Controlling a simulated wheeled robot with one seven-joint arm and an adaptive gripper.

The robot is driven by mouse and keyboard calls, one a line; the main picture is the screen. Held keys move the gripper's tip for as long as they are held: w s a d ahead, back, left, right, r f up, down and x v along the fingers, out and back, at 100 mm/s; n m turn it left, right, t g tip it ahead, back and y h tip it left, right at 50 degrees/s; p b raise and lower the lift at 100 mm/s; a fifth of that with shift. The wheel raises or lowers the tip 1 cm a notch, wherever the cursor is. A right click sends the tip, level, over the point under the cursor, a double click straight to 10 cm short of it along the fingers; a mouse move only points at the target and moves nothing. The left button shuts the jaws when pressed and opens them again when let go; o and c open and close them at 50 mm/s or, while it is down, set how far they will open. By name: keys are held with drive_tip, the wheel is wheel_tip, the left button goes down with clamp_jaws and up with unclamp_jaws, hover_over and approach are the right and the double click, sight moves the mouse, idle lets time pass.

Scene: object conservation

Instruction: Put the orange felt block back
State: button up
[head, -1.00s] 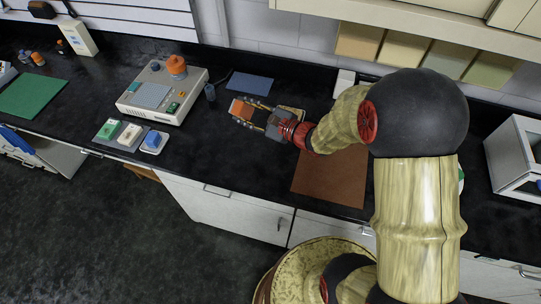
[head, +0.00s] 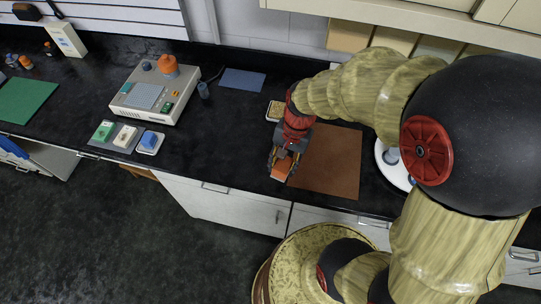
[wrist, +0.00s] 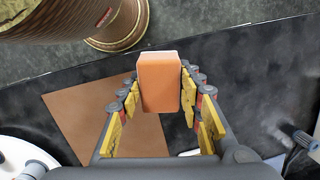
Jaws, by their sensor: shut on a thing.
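The orange felt block (wrist: 160,82) is between the yellow-padded fingers of my gripper (wrist: 160,95) in the wrist view. My gripper is shut on it. In the head view my gripper (head: 281,170) points toward the counter's front edge, at the left edge of the brown mat, and the block (head: 281,169) shows between its fingertips. The block's height above the counter is hard to tell. A tray (head: 111,152) on the left holds a green block (head: 104,130), a cream block (head: 125,136) and a blue block (head: 149,140).
The brown mat (head: 330,165) lies bare beside my gripper. A grey device (head: 132,108) with an orange knob stands at the back left. A small dish (head: 275,110) sits behind my gripper, and a white round item (head: 385,165) is to the right. The counter between tray and gripper is clear.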

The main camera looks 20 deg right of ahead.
drive_tip(key=d+r+n+h, duration=0.2)
drive_tip(key=d, duration=0.6)
drive_tip(key=w+a+f, duration=0.2)
drive_tip(key=w, duration=0.1)
drive_tip(key=w+a+f+b, duration=0.1)
drive_tip(key=w+a+f, duration=0.1)
drive_tip(key=w+f, duration=0.1)
drive_tip(key=w+a+f+b, duration=0.1)
drive_tip(key=w+a+f, duration=0.2)
drive_tip(key=w, duration=0.1)
drive_tip(key=shift+w+f, duration=0.2)
drive_tip(key=shift+w, duration=0.1)
drive_tip(key=shift+w+a+f, duration=0.4)
drive_tip(key=shift+f, duration=0.2)
wheel_tip(320, 180, down, 3)
drive_tip(key=shift+f+b, duration=0.1)
drive_tip(key=shift+b, duration=0.6)
drive_tip(key=o, duration=1.1)
